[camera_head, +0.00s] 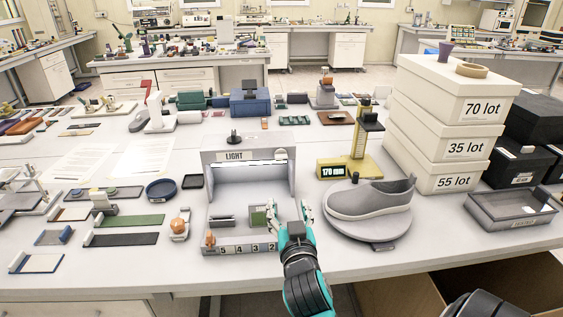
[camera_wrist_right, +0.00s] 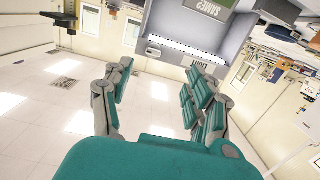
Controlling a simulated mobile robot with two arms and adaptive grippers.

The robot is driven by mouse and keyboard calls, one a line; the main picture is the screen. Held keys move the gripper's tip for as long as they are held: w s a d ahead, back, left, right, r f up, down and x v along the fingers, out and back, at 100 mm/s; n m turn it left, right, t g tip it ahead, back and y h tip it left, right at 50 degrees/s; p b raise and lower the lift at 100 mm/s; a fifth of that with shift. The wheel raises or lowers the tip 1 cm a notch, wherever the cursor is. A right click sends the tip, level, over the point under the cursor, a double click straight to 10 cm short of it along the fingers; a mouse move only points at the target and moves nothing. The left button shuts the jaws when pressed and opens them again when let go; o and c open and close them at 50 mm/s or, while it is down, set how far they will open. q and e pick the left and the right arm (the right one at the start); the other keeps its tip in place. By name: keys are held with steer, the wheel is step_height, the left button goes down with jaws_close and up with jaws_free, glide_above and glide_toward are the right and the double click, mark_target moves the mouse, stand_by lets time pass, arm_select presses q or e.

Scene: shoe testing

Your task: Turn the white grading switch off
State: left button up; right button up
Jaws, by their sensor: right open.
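The grey light booth (camera_head: 292,178) stands on the front table with a "LIGHT" label (camera_head: 235,156) on its top front edge. A small white piece, which looks like the switch (camera_head: 281,154), sits at the right of that edge; its on or off position is too small to tell. The booth's inside looks brightly lit. My right gripper (camera_head: 289,214) is open and empty, in front of the booth's lower right part, below the switch and apart from it. In the right wrist view its fingers (camera_wrist_right: 160,80) are spread, with the booth (camera_wrist_right: 233,48) beyond them. My left gripper is not in view.
A grey shoe (camera_head: 368,199) on a round stand and a yellow gauge (camera_head: 362,145) stand right of the booth. Stacked white boxes (camera_head: 440,125) are farther right. Several small sample pieces lie to the left. Bare tabletop shows in front of the booth.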

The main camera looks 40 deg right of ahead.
steer(key=r, duration=0.2)
steer(key=p, duration=0.4)
glide_toward(282, 159)
steer(key=shift+t, duration=0.3)
steer(key=x, duration=0.9)
steer(key=shift+w+d+f, duration=0.1)
steer(key=shift+w+f, duration=0.05)
steer(key=shift+f, duration=0.15)
steer(key=c, duration=1.1)
steer(key=shift+c, duration=0.2)
